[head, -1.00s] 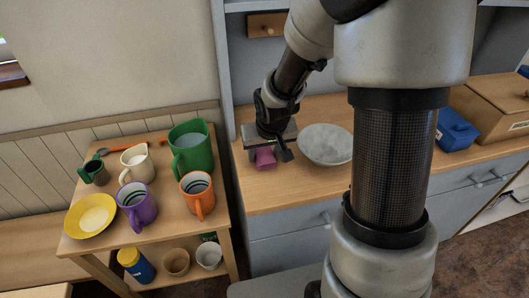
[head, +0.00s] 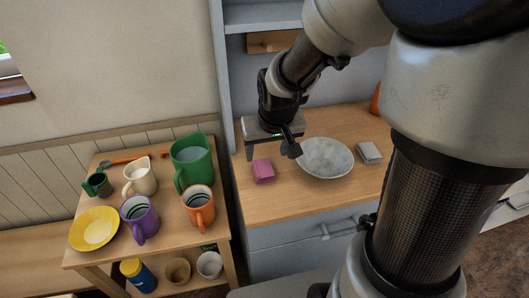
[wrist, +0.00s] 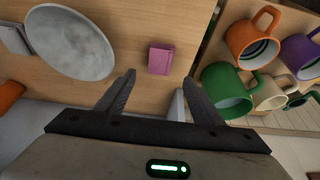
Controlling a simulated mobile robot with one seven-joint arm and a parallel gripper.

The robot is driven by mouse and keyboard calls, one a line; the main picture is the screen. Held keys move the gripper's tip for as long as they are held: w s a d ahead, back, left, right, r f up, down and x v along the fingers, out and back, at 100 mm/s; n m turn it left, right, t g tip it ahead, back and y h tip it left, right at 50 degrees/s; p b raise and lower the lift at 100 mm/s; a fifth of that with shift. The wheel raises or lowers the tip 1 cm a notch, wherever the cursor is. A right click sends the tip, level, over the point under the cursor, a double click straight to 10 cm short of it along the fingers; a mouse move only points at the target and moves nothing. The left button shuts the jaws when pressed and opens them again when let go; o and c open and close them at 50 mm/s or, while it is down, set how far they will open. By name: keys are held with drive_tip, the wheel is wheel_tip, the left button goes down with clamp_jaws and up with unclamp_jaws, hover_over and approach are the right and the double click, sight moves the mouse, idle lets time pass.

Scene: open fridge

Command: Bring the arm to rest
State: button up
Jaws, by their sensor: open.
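My gripper (head: 270,150) is open and empty above the wooden counter, near its back left. In the wrist view its two fingers (wrist: 159,82) stand wide apart with nothing between them. A small pink box (head: 263,171) rests on the counter, close to my gripper but clear of it. In the wrist view the pink box (wrist: 160,59) lies just beyond the fingertips. My arm reaches to the gripper from the upper right and hides part of the counter's right side.
A grey bowl (head: 325,158) and a small grey box (head: 369,153) stand right of my gripper. A small table (head: 160,240) on the left holds a yellow bowl (head: 95,229) and several mugs, including a green one (head: 192,163). The counter's front is bare.

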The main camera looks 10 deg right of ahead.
drive_tip(key=shift+v, duration=0.85)
drive_tip(key=s+r+p, duration=0.5)
drive_tip(key=s+r, duration=0.3)
drive_tip(key=r, duration=0.4)
drive_tip(key=s+r+t+p, duration=0.1)
drive_tip(key=s+r+p, duration=0.5)
drive_tip(key=s+r, duration=0.3)
wheel_tip(320, 180, up, 3)
drive_tip(key=shift+d, duration=0.1)
